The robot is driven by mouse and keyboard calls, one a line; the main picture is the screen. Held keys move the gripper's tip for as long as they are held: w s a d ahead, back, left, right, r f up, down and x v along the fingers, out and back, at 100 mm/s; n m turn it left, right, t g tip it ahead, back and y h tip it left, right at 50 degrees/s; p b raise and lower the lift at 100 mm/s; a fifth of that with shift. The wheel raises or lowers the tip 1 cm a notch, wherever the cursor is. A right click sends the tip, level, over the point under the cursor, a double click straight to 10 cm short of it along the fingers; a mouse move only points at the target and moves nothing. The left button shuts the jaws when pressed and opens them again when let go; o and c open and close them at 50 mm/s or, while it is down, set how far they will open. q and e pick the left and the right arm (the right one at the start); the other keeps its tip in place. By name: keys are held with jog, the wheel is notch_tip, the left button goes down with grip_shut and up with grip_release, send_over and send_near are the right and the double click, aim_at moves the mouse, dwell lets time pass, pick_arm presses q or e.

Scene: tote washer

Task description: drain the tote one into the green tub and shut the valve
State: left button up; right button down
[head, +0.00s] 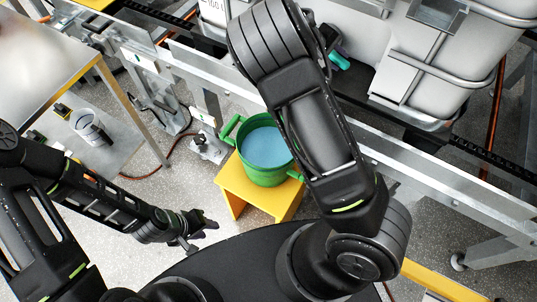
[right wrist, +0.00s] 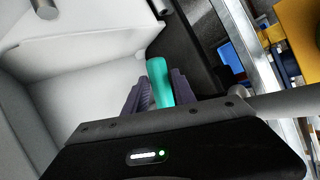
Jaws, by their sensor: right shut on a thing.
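A white tote (head: 352,30) in a metal cage stands at the top, partly hidden by my right arm; a label shows left of the arm. Its teal valve handle (head: 340,61) shows beside my right gripper (head: 330,42), which the arm mostly hides. In the right wrist view the teal handle (right wrist: 160,82) sits between the two fingers of the right gripper (right wrist: 157,92), which is shut on it. The green tub (head: 268,178) holds blue liquid (head: 265,147). No falling stream is visible; the valve outlet is hidden. My left gripper (head: 207,229) is empty, fingers apart, left of the tub.
The tub stands on a yellow stool (head: 236,186) in front of the metal conveyor rail (head: 400,150). A steel table (head: 60,60) with a lower shelf holding a grey container (head: 90,128) stands at left. A reddish hose (head: 150,174) crosses the floor.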

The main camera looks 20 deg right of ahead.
jog(key=shift+w+d+r+n+t+y+b, duration=0.1)
jog(key=shift+w+d+n+t+y+b, duration=0.25)
jog(key=shift+d+n+t, duration=0.55)
jog(key=shift+w+d+n+t+y+b, duration=0.15)
jog(key=shift+w+d+n+t, duration=0.5)
jog(key=shift+n, duration=0.45)
jog(key=c, duration=1.2)
grip_release()
jog(key=shift+c, duration=0.2)
jog(key=o, duration=1)
jog(key=shift+s, duration=0.3)
jog(key=shift+o, duration=0.2)
jog(key=p+v, duration=0.6)
jog(key=v, duration=0.4)
